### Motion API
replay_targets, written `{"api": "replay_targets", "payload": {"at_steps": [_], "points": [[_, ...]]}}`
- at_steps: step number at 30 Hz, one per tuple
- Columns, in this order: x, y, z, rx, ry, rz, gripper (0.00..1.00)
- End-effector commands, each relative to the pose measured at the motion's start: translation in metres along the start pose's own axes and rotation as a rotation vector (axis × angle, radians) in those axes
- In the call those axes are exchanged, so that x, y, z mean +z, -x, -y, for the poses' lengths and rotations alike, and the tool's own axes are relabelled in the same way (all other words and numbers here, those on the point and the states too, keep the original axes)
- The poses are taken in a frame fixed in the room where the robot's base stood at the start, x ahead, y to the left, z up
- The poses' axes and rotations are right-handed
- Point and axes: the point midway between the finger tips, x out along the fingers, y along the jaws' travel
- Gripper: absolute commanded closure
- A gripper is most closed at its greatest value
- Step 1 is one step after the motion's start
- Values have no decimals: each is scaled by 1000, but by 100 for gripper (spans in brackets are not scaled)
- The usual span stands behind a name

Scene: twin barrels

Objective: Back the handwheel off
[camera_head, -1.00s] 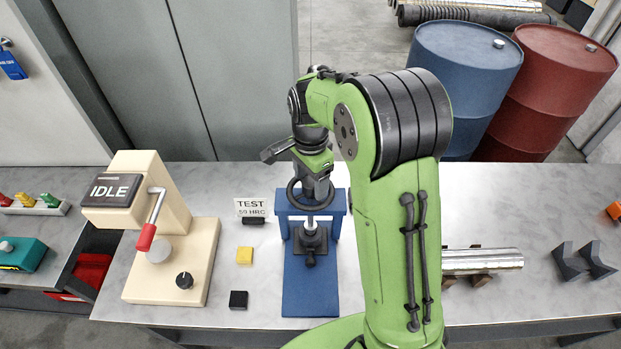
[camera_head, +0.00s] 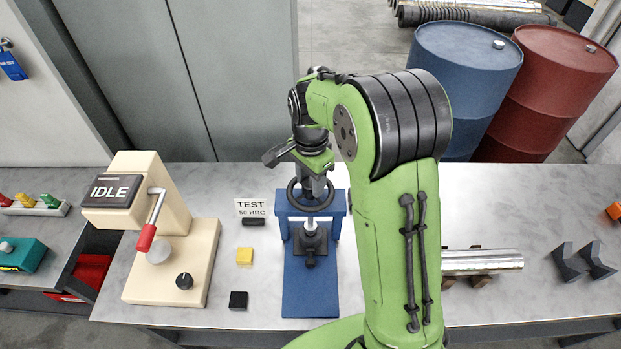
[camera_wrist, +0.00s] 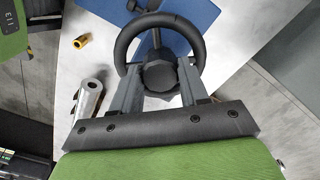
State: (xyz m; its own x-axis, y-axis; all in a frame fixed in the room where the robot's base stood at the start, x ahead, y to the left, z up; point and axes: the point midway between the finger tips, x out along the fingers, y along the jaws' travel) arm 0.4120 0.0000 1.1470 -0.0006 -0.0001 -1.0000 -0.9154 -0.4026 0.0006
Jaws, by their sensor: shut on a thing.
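The dark handwheel (camera_head: 293,196) sits on top of a blue press frame (camera_head: 282,228) on the bench. In the wrist view the handwheel (camera_wrist: 126,45) shows as a ring around a dark knobbed hub (camera_wrist: 160,75). My gripper (camera_wrist: 159,82) reaches down over the wheel, its two fingers on either side of the hub and closed on it. In the head view my gripper (camera_head: 312,186) is partly hidden by my wrist. Below the wheel, a steel screw runs down to a dark clamp block (camera_head: 311,241) on the blue base.
A cream tester reading IDLE (camera_head: 108,190) with a red-handled lever stands left. A sign reading TEST 50 HRC (camera_head: 250,207), a yellow block (camera_head: 244,256) and a black block (camera_head: 238,300) lie between. A steel bar (camera_head: 485,261) on supports is right of my arm.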

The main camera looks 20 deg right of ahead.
Motion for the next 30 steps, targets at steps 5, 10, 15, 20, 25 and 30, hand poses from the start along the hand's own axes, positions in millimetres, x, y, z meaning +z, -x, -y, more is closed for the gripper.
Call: {"api": "replay_targets", "payload": {"at_steps": [5, 10, 15, 20, 25, 30], "points": [[0, 1, 0, -2, 120, -1, 86], [0, 1, 0, -2, 275, -1, 86], [0, 1, 0, -2, 437, -1, 86], [0, 1, 1, -3, 591, -1, 86], [0, 1, 1, -2, 752, -2, 86], [0, 1, 1, -2, 913, -2, 86]]}}
